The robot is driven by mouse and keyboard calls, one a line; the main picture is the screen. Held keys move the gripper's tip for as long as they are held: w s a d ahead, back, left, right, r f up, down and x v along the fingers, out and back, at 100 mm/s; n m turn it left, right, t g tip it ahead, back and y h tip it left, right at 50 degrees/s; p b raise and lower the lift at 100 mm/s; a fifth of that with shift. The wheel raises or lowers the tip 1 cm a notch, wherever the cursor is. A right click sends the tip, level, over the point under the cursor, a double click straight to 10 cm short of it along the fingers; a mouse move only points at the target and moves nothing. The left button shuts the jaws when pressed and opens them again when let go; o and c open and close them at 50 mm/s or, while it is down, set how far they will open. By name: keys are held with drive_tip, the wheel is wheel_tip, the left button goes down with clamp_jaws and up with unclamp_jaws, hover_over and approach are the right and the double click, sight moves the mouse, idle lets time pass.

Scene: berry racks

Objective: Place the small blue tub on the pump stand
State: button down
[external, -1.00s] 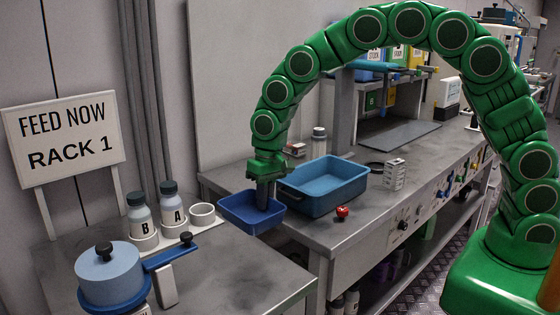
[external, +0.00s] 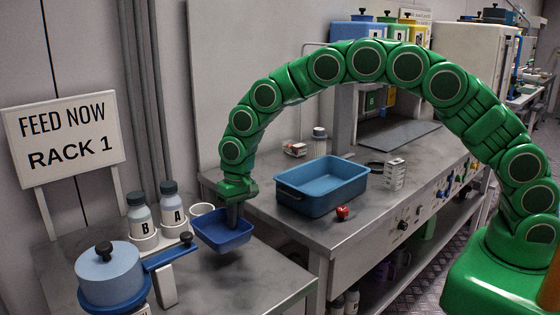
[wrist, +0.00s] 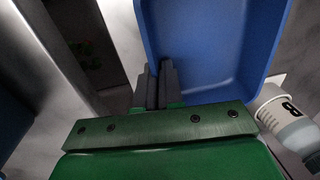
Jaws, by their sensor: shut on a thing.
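The tub is upright and looks empty. It hangs over the grey-topped stand (external: 235,275) at front left, beside the white bottle holder; the height of the gap is hard to judge. In the wrist view the dark fingers (wrist: 158,84) pinch the tub's wall, and the tub (wrist: 215,45) extends beyond them. No label tells which surface is the pump stand.
A lidded blue pot (external: 108,272) with a handle is at front left. The stand's front right is bare.

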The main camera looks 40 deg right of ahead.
drive_tip(key=shift+w+a+f, duration=0.15)
drive_tip(key=shift+w+f, duration=0.15)
drive_tip(key=shift+f, duration=1.65)
drive_tip(key=shift+f, duration=0.15)
drive_tip(key=c, duration=1.3)
unclamp_jaws()
